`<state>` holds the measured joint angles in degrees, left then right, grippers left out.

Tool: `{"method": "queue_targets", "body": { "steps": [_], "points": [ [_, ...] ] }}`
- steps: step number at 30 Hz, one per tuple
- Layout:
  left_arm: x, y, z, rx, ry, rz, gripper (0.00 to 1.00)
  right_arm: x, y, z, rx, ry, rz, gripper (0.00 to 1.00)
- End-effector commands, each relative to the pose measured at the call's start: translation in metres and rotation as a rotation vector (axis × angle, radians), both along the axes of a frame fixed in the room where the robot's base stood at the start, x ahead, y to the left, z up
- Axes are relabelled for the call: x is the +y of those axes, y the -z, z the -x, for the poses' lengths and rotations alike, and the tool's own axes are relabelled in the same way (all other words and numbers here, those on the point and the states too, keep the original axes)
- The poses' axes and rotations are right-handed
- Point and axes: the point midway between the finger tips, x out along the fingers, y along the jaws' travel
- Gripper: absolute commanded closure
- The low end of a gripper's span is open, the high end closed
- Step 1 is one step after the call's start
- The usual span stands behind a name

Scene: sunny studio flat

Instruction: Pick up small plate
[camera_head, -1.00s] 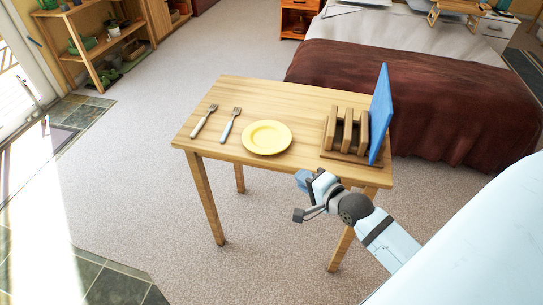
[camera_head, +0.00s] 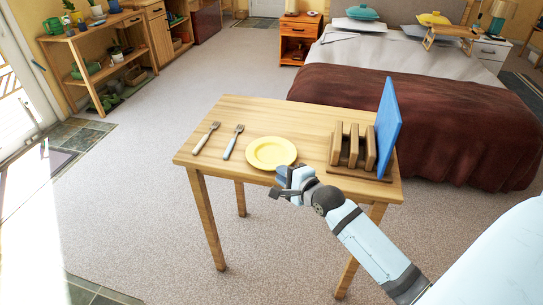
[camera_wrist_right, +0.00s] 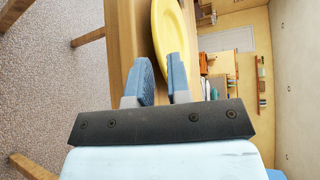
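The small yellow plate (camera_head: 271,153) lies flat on the wooden table (camera_head: 240,112), near its front edge. My right gripper (camera_head: 280,181) is at the table's front edge, just in front of the plate's near rim. In the right wrist view the plate (camera_wrist_right: 172,45) shows edge-on ahead of the two blue fingertips (camera_wrist_right: 162,76). The fingers are apart with a gap between them, and the near rim of the plate reaches close to that gap. I cannot tell whether they touch it. My left gripper is not in view.
Two forks (camera_head: 232,142) lie left of the plate. A wooden rack (camera_head: 353,148) with a blue board (camera_head: 387,122) stands on the table's right side. A bed (camera_head: 410,120) is behind the table. Open carpet lies left and in front.

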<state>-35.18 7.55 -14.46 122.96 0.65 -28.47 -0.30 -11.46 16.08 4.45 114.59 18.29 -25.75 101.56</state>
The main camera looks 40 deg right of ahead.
Motion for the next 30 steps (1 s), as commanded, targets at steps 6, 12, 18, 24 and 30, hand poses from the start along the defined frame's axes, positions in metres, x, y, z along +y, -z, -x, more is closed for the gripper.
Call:
{"method": "queue_targets", "body": {
  "steps": [6, 12, 18, 24, 30],
  "points": [
    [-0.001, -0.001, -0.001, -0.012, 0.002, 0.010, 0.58, 0.006, 0.008, -0.031, -0.001, -0.001, 0.001, 0.82],
    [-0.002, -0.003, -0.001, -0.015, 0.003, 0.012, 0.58, 0.006, 0.010, -0.037, 0.003, 0.000, 0.001, 0.82],
    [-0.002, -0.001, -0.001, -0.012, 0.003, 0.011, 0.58, 0.006, 0.011, -0.036, 0.004, 0.000, 0.001, 1.00],
    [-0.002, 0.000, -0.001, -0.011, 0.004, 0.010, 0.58, 0.006, 0.010, -0.036, 0.002, -0.001, 0.001, 1.00],
    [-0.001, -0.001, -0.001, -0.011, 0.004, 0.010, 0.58, 0.006, 0.009, -0.036, 0.002, 0.000, 0.000, 1.00]
  ]
}}
